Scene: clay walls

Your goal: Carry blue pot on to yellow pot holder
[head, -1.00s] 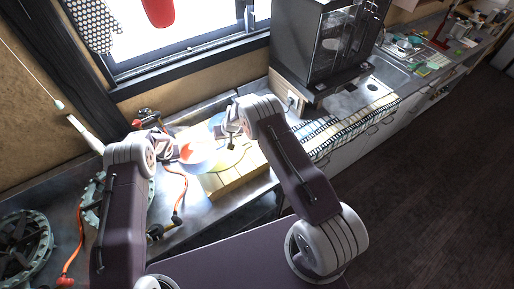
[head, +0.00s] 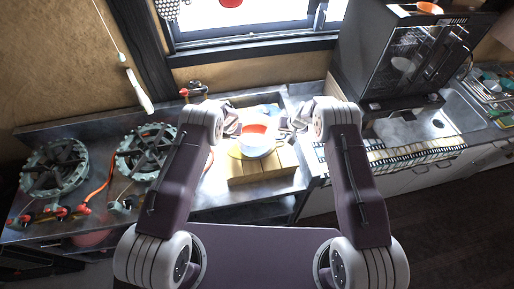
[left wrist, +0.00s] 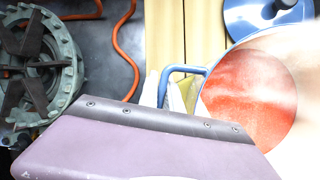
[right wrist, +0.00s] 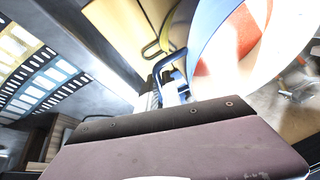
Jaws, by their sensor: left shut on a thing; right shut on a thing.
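The blue pot (head: 257,149), pale-sided with a blue rim and red contents, is held level between my grippers over the wooden board. My left gripper (head: 233,130) is shut on its left blue handle (left wrist: 186,69). My right gripper (head: 287,127) is shut on the opposite blue handle (right wrist: 166,62). The yellow pot holder (head: 234,152) shows only as a yellow edge at the pot's left. A yellow surface with a loop, likely the holder, shows beside the pot in the right wrist view (right wrist: 181,22). The gap under the pot is hidden.
The wooden board (head: 265,172) lies on the metal counter. Two burners (head: 147,151) and an orange hose (head: 97,191) are at left. A black oven (head: 405,55) and a sink (head: 410,128) are at right.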

